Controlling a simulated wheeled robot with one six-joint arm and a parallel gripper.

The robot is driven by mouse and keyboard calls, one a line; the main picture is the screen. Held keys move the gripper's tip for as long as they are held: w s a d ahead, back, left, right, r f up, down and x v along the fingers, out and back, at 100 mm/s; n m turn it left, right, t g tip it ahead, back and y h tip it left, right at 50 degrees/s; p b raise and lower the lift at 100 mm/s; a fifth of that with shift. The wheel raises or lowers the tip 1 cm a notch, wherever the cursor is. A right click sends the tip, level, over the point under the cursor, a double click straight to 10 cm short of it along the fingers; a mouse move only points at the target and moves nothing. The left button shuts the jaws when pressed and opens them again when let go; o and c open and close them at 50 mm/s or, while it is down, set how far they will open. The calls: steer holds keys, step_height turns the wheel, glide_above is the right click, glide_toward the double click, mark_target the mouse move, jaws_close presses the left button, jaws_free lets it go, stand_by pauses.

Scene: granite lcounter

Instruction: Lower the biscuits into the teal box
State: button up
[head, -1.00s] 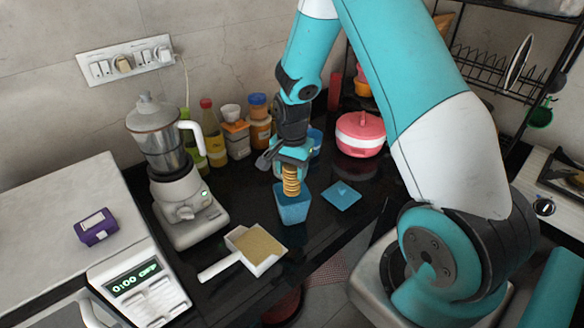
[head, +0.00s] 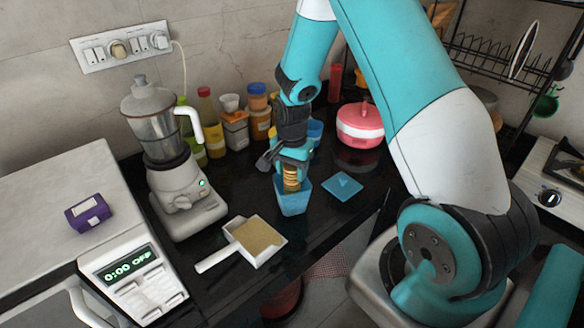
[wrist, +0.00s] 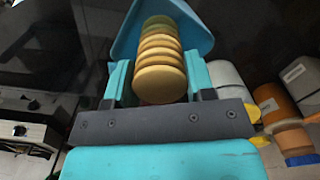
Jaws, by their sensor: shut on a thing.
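The biscuits (head: 291,178) are a round tan stack, also seen in the wrist view (wrist: 160,72). My gripper (head: 291,170) is shut on the stack, one finger on each side, above the teal box. The teal box (head: 293,205) stands open on the dark counter. The lower part of the stack is inside its mouth, hidden by the front wall. In the wrist view the box's rim (wrist: 204,38) shows around the far end of the stack. I cannot tell whether the stack touches the bottom.
A teal square lid (head: 342,187) lies right of the box. A white scoop-like tray (head: 272,257) of tan grains lies in front left. A mixer grinder (head: 175,175), jars (head: 236,130) and a pink pot (head: 360,125) stand around the back and left.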

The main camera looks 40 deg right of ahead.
steer(key=shift+f+b, duration=0.75)
steer(key=shift+f, duration=0.4)
steer(key=o, duration=0.9)
steer(key=shift+o, duration=0.2)
steer(key=shift+r, duration=0.1)
steer(key=shift+r+p, duration=3.2)
steer(key=shift+r, duration=0.8)
